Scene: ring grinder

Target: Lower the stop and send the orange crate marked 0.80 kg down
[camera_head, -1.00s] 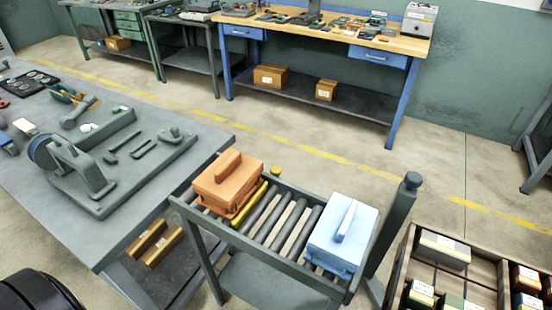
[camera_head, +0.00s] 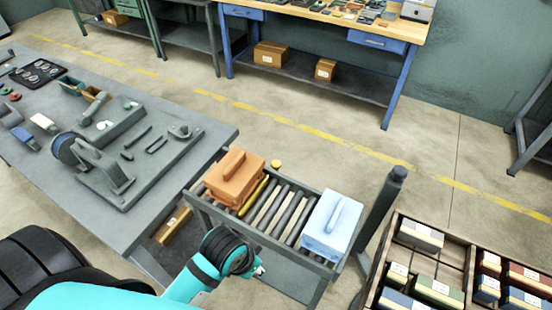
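The orange crate (camera_head: 235,178) sits at the left end of the roller conveyor (camera_head: 270,212). A yellow bar (camera_head: 254,194) lies across the rollers just right of the crate, and a yellow knob (camera_head: 276,163) shows at the conveyor's far side. A light blue crate (camera_head: 331,224) sits at the right end. No weight marking is legible on either crate. My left gripper (camera_head: 260,270) is at the conveyor's near side, below the orange crate and apart from it. It is mostly hidden behind its dark wrist, so its fingers cannot be made out. My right gripper is not in view.
A grey workbench (camera_head: 60,185) with a grinder fixture (camera_head: 110,165) stands left of the conveyor. A dark post (camera_head: 381,215) rises at the conveyor's right end. A compartmented wooden crate (camera_head: 455,262) with colored boxes is at the lower right. The floor behind the conveyor is clear.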

